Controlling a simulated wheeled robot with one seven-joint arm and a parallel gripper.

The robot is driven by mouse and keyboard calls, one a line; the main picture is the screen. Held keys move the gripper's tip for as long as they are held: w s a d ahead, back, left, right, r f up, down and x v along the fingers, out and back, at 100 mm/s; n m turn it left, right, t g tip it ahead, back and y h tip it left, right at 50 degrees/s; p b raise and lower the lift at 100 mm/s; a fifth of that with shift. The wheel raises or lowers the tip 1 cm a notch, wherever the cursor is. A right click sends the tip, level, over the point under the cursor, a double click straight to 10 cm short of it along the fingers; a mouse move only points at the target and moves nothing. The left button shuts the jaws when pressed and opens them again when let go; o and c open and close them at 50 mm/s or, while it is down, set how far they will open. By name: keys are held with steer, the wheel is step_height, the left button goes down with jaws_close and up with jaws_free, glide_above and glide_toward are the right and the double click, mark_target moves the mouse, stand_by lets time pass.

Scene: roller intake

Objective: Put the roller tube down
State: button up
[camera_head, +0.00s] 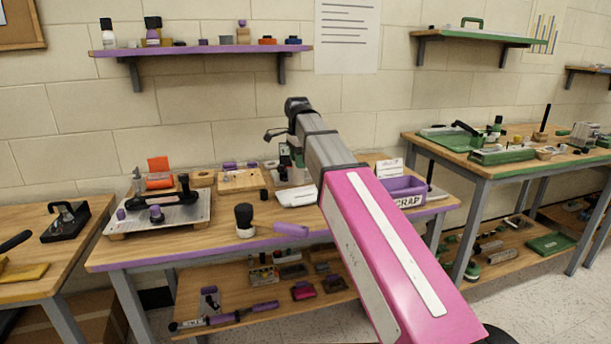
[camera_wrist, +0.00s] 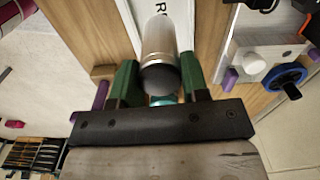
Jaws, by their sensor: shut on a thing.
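The roller tube (camera_wrist: 160,45) is a silver-grey cylinder with a dark round end, seen in the wrist view. My gripper (camera_wrist: 158,82) has green fingers, one on each side of the tube, and is shut on it. A white card or plate with black letters, partly hidden, lies beyond the tube on the wooden bench top. I cannot tell whether the tube touches it. In the head view my gripper (camera_head: 296,155) is over the back of the purple-edged bench (camera_head: 215,240), mostly hidden by my arm; the tube cannot be made out there.
A purple bin marked SCRAP (camera_head: 408,201) stands right of my arm. A metal plate with a black fixture (camera_head: 160,212), a wooden tray (camera_head: 242,181), a black knob (camera_head: 245,215) and a purple cylinder (camera_head: 290,230) sit on the bench. A purple-edged shelf (camera_head: 200,50) hangs above.

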steer(key=shift+w+d+f, duration=0.2)
steer(key=shift+d+f, duration=0.2)
steer(key=shift+f, duration=0.55)
steer(key=shift+w+d+f, duration=0.2)
steer(key=shift+d+f, duration=0.2)
steer(key=shift+f, duration=0.5)
steer(key=shift+w+d+f, duration=0.2)
steer(key=shift+d+f, duration=0.2)
steer(key=shift+f, duration=0.55)
steer(key=o, duration=1)
steer(key=shift+f, duration=0.1)
step_height(320, 180, up, 12)
steer(key=shift+r, duration=0.15)
